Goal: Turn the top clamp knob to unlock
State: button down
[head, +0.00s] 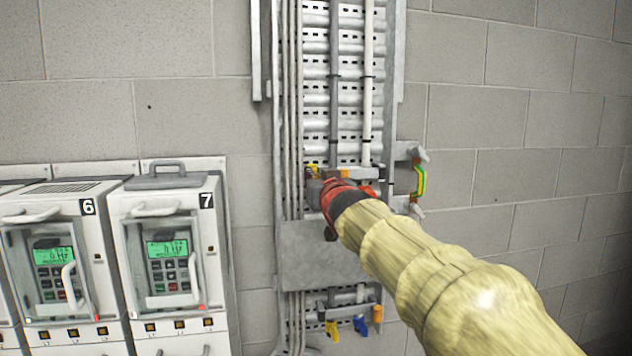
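My arm, in a pale yellow sleeve, reaches from the lower right to the cable ladder on the wall. My gripper (328,190), red and dark, is at a row of small fittings on the ladder. A small yellow piece (312,170) shows just left of and above the gripper, and a small orange piece (345,174) shows just above it. I cannot tell which of these is the top clamp knob; the gripper hides part of this row. The fingertips are too small and covered to show whether they are open or touching anything.
The cable ladder (350,60) carries grey and white cables. A lower row has yellow (332,331), blue (361,325) and orange (378,314) pieces. A green-yellow loop (420,182) is at right. Drive units 6 (60,260) and 7 (170,260) stand left.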

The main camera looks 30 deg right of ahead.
dwell(0.4)
jog(key=c, duration=1.9)
grip_release()
